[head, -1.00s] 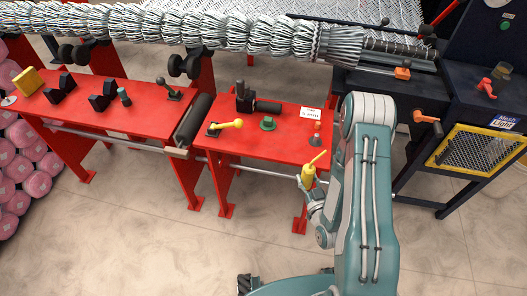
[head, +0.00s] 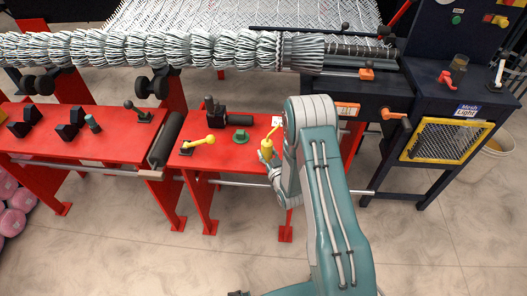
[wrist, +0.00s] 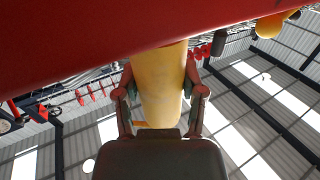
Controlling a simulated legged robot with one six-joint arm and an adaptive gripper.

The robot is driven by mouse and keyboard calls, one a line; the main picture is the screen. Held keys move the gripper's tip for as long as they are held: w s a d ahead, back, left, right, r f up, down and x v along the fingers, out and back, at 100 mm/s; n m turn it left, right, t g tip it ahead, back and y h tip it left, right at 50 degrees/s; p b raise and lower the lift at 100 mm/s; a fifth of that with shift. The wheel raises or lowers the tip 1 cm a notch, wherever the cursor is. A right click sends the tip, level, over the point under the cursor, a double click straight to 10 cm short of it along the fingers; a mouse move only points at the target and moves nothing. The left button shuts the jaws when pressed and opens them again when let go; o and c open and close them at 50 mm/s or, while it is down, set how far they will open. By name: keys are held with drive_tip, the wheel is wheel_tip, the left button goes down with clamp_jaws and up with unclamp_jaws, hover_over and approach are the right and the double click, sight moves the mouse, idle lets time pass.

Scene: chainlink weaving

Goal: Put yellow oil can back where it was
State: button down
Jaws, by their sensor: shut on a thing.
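The yellow oil can (head: 266,150), with a thin spout, is upright or nearly so at the front right part of the red table (head: 228,165). My gripper (head: 274,170) is shut on the can from the front. In the wrist view the can's body (wrist: 162,90) stands between both fingers, and a red surface at the top hides its upper end. I cannot tell whether the can's base touches the table.
A dark machine (head: 440,100) stands to the right. Woven wire mesh (head: 230,20) lies behind. The floor in front is clear.

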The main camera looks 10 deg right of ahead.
drive_tip(key=shift+w+f, duration=0.2)
drive_tip(key=shift+w, duration=0.35)
drive_tip(key=shift+w+f, duration=0.2)
drive_tip(key=shift+w, duration=0.35)
drive_tip(key=shift+a+f, duration=0.1)
drive_tip(key=shift+f, duration=0.2)
drive_tip(key=shift+a+f, duration=0.1)
drive_tip(key=shift+a, duration=0.3)
drive_tip(key=shift+c, duration=0.9)
unclamp_jaws()
drive_tip(key=shift+d, duration=0.35)
drive_tip(key=shift+a, duration=0.15)
